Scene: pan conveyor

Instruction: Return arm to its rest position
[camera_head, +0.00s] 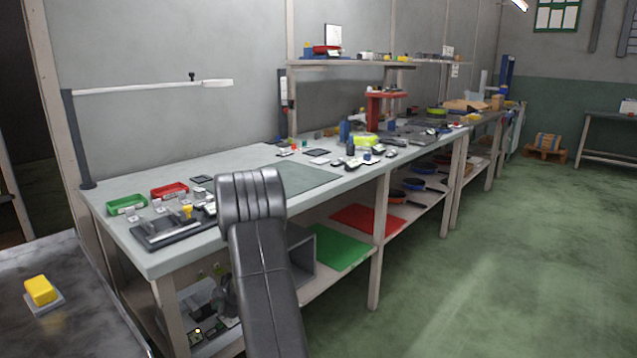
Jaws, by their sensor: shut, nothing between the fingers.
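My dark grey arm rises from the bottom middle of the head view, in front of the workbench. Its thick ribbed joint is at the top, level with the bench surface. My gripper does not show in this view, so its jaws and what is near them are hidden. No held object is visible.
The long workbench (235,162) carries a green bin (127,205), a red bin (170,191) and a black fixture (172,232). Its lower shelf holds a red mat (367,218) and a green mat (340,247). A yellow button (40,290) sits at left.

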